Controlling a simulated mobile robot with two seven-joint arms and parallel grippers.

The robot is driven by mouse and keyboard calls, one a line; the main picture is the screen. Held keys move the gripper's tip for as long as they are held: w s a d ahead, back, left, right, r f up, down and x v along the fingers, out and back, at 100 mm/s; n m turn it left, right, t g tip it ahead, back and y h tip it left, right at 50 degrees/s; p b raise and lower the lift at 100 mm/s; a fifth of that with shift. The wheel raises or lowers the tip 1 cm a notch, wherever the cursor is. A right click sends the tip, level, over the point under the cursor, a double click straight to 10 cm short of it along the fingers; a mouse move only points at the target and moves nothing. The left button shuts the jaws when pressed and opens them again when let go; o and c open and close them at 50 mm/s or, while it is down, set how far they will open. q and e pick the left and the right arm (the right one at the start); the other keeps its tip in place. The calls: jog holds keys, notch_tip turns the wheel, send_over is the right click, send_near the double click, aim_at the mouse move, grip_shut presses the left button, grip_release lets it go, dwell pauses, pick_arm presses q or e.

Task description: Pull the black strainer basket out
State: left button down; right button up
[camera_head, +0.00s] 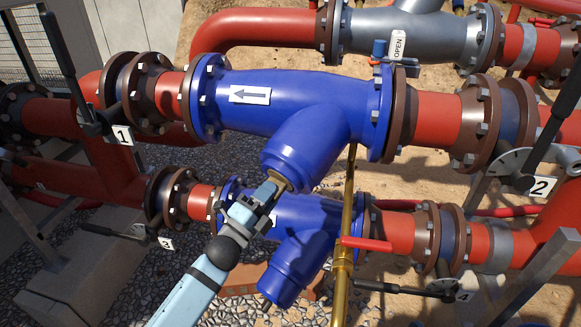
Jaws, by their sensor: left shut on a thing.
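The upper blue strainer body (290,103) has a white arrow label and a branch that slants down to the left. My left gripper (276,184) comes up from the bottom and is at the lower end of this branch. It is shut on a small brownish piece at the branch's end, mostly hidden by the fingers. No black strainer basket can be made out; the inside of the branch is hidden. My right gripper is not in view.
A lower blue strainer (293,245) sits just below and behind my gripper. A vertical brass pipe (344,240) with a red lever (366,244) stands close on the right. Black valve handles numbered 1 (62,55) and 2 (560,115) flank the upper pipe. Gravel lies below.

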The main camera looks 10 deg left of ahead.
pick_arm(q)
jog(key=shift+s+a+f, duration=0.2)
jog(key=shift+s+a, duration=0.05)
jog(key=shift+s, duration=0.15)
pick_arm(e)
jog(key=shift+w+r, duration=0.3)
pick_arm(q)
jog(key=b+v, duration=0.2)
jog(key=v, duration=1.2)
jog(key=shift+s, duration=0.25)
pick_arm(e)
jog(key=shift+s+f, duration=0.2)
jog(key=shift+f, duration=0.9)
pick_arm(q)
jog(key=shift+a, duration=0.15)
dwell(1.4)
